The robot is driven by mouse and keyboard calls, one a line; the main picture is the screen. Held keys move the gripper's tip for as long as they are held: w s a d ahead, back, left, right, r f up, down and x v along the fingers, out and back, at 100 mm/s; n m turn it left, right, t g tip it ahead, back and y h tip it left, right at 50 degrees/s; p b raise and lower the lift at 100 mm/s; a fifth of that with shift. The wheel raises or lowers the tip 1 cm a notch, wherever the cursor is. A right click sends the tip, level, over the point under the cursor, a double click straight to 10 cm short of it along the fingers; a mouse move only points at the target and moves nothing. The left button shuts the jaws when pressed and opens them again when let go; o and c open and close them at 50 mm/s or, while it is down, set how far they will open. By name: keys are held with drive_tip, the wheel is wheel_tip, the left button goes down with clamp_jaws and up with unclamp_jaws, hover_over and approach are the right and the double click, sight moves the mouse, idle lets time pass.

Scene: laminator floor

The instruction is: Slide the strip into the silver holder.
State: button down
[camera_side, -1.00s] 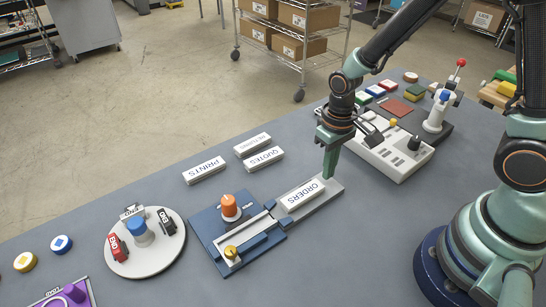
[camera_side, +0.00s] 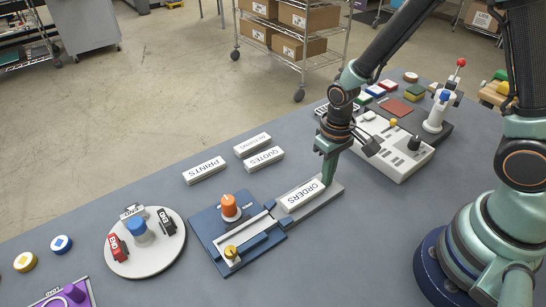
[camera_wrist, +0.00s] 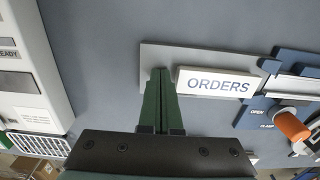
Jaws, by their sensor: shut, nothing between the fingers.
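The strip is a white block marked ORDERS (camera_side: 301,195), lying on a flat grey plate (camera_side: 329,192) that leads to a blue fixture. The silver holder (camera_side: 242,234) is a light channel on the blue base (camera_side: 208,222), with an orange knob (camera_side: 230,206) beside it and a yellow knob (camera_side: 231,252) at its near end. My gripper (camera_side: 327,184) is shut and empty, pointing down at the strip's right end. In the wrist view my fingers (camera_wrist: 159,72) are together, close beside the end of the ORDERS strip (camera_wrist: 217,84); I cannot tell if they touch it.
Other white blocks, PRINTS (camera_side: 204,170), QUOTES (camera_side: 263,159) and one more (camera_side: 252,145), lie behind. A round white turntable (camera_side: 146,258) stands at the left. A white control box (camera_side: 398,150) stands right of my gripper. The front table is clear.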

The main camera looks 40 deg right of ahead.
sight(294, 199)
drive_tip(key=shift+r, duration=0.65)
idle(0.5)
drive_tip(key=shift+a, duration=0.2)
drive_tip(key=shift+a, duration=1.05)
drive_tip(key=shift+a, duration=0.1)
drive_tip(key=shift+a, duration=1.15)
drive_tip(key=shift+a, duration=0.15)
drive_tip(key=shift+a, duration=1.1)
drive_tip(key=shift+a, duration=0.2)
drive_tip(key=shift+a, duration=1.05)
